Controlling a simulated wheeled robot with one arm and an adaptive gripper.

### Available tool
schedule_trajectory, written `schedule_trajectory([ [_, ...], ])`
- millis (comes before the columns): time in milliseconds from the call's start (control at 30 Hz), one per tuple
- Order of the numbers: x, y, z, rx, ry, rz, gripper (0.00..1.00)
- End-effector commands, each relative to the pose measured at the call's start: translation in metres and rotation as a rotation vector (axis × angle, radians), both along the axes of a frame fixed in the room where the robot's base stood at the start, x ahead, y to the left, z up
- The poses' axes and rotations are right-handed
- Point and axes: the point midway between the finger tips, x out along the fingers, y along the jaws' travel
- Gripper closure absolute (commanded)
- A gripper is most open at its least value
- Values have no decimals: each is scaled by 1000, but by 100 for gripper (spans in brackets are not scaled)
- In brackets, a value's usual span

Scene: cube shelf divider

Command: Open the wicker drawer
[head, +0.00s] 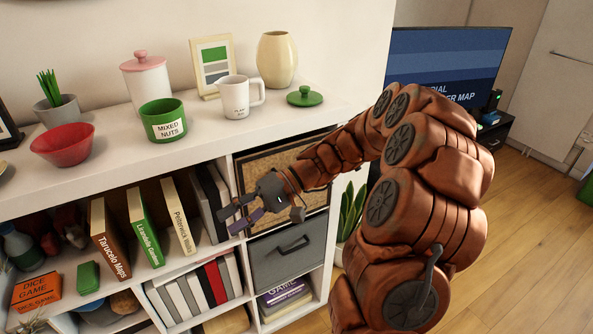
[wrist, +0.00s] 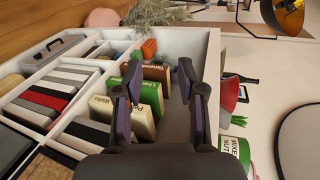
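The wicker drawer (head: 260,168) is a tan woven front with a dark frame, in the top right compartment of the white shelf. It looks shut, and my arm crosses in front of it, so its handle is not visible. A tan strip that looks like the drawer (wrist: 68,157) shows at the lower left in the wrist view. My gripper (head: 233,217) is at the drawer's left side, in front of the divider next to the books. In the wrist view my gripper (wrist: 158,88) has its two fingers spread wide, with nothing held between them.
A grey drawer (head: 287,257) with a dark handle sits below. Books, including a green one (head: 145,228), stand in the left compartment. The shelf top holds a green nuts tin (head: 163,124), a mug (head: 237,98) and a red bowl (head: 63,144). Wooden floor (head: 535,220) is clear at right.

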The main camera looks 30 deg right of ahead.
Motion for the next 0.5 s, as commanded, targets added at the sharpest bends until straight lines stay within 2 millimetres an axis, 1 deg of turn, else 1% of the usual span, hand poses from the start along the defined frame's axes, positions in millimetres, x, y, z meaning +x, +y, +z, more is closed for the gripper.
schedule_trajectory([
  [33,12,-18,-2,44,-19,-50,61],
  [67,19,-27,-3,69,-33,-76,61],
  [167,40,-65,-7,142,-89,-175,61],
  [200,47,-81,-9,168,-114,-218,61],
  [267,56,-107,-13,202,-149,-282,61],
  [300,61,-125,-17,225,-172,-327,61],
  [333,64,-139,-20,241,-190,-360,61],
  [367,67,-153,-22,255,-211,-394,61],
  [400,69,-171,-27,272,-233,-439,61],
  [467,72,-198,-34,289,-269,-503,61],
  [500,72,-215,-38,298,-290,-544,61],
])
